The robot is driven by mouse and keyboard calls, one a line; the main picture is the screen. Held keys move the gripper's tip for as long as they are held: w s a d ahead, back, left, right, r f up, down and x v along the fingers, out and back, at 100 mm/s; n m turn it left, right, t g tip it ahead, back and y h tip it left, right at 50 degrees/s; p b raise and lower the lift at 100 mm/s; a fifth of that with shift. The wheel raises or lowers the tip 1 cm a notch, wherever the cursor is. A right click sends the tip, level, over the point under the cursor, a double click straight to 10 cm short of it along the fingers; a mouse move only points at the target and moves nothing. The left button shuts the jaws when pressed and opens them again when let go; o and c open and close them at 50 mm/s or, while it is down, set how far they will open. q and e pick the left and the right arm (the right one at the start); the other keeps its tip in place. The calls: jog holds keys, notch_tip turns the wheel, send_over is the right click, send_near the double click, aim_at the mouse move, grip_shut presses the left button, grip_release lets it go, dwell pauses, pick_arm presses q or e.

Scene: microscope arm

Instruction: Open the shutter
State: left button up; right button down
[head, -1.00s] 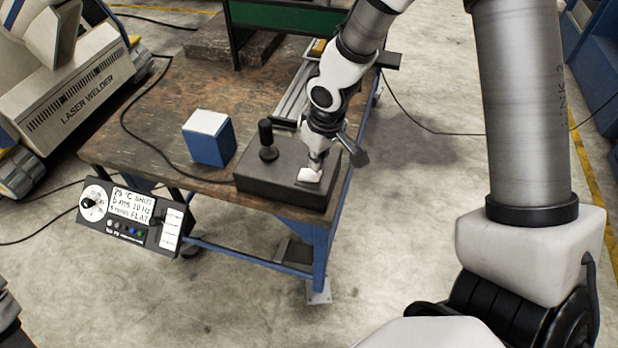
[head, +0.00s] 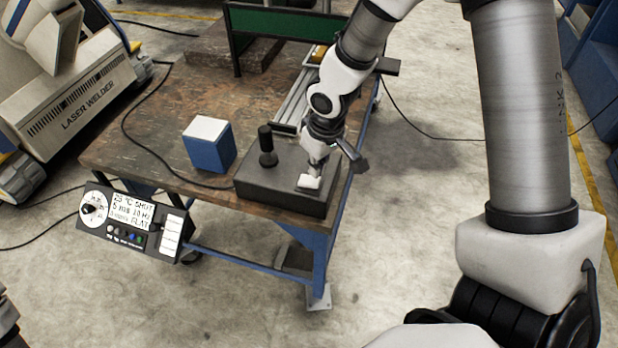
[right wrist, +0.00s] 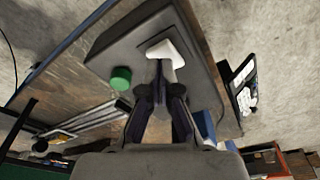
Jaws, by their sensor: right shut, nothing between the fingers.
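A dark control box (head: 262,189) sits at the table's front right corner. It carries an upright black joystick (head: 266,147) and a white rocker-like key (head: 308,182). The key also shows in the right wrist view (right wrist: 166,53). My right gripper (head: 314,170) is shut and empty. Its fingertips are right at the white key and seem to touch it; the exact contact is hidden. In the right wrist view the closed fingers (right wrist: 160,66) end at the key's edge. A display panel (head: 133,209) at the table's front left reads SHUT on its top line. My left gripper is not in view.
A blue box with a white top (head: 208,143) stands left of the control box. A round green cap (right wrist: 121,78) shows beside the key in the right wrist view. A black cable (head: 128,130) crosses the table (head: 150,110). A laser welder (head: 75,95) stands at the left.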

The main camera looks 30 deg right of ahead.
aim_at(317, 181)
jog(key=shift+f+b, duration=1.25)
jog(key=shift+f, duration=0.05)
dwell(0.6)
jog(key=shift+r, duration=0.1)
notch_tip(317, 181, up, 7)
jog(key=p, duration=0.6)
jog(key=shift+r+p, duration=0.1)
jog(key=shift+p, duration=0.2)
